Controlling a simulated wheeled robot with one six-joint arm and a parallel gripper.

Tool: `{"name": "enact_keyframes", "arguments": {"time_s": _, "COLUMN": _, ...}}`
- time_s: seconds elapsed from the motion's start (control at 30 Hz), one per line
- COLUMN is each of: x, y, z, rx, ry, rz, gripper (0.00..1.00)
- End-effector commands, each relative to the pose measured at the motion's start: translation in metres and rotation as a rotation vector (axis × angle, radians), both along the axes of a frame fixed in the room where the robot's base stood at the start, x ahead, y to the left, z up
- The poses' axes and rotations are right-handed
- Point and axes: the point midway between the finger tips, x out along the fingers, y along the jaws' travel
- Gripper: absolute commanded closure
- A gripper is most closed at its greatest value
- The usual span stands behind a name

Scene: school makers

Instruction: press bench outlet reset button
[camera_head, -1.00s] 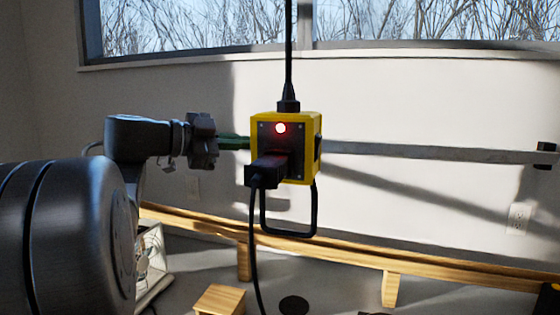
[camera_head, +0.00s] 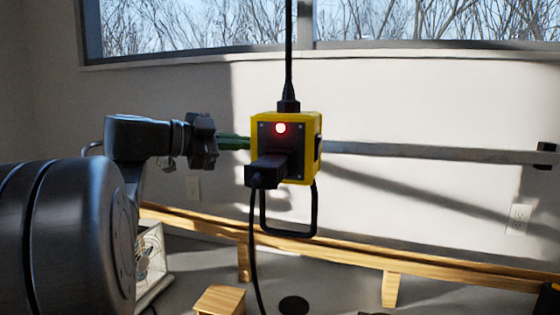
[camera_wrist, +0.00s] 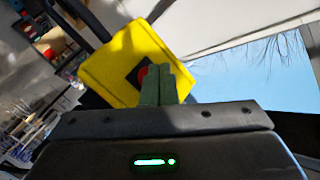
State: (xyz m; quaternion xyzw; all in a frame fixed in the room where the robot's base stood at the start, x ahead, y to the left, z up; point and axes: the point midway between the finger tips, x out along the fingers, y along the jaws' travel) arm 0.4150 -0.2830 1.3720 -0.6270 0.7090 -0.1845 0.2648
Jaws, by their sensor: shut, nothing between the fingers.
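The yellow outlet box (camera_head: 313,125) hangs from a black cable, with a lit red lamp (camera_head: 280,128) and a black plug (camera_head: 268,170) on its front. In the wrist view, the yellow box (camera_wrist: 115,67) shows a dark panel with a red button (camera_wrist: 143,74). My gripper (camera_head: 244,143) is shut and empty, its green fingers at the left side of the box. In the wrist view, the shut fingers (camera_wrist: 158,77) partly cover the button. I cannot tell whether the tips touch it.
A black wire handle (camera_head: 315,215) hangs under the box, and the plug's cord drops beside it. A grey bar (camera_head: 430,153) runs behind, to the right. A wooden rail (camera_head: 360,252) and a small wooden block (camera_head: 220,300) are below. The air in front of the box is clear.

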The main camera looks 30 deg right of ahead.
Motion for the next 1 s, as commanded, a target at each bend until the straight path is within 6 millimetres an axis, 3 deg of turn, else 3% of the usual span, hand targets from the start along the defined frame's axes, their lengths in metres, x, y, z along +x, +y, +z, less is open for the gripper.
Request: {"name": "enact_keyframes", "arguments": {"time_s": 1.0, "x": -0.0071, "y": -0.0059, "z": 0.0003, "rx": 0.0, "ry": 0.0, "rz": 0.0, "gripper": 1.0}}
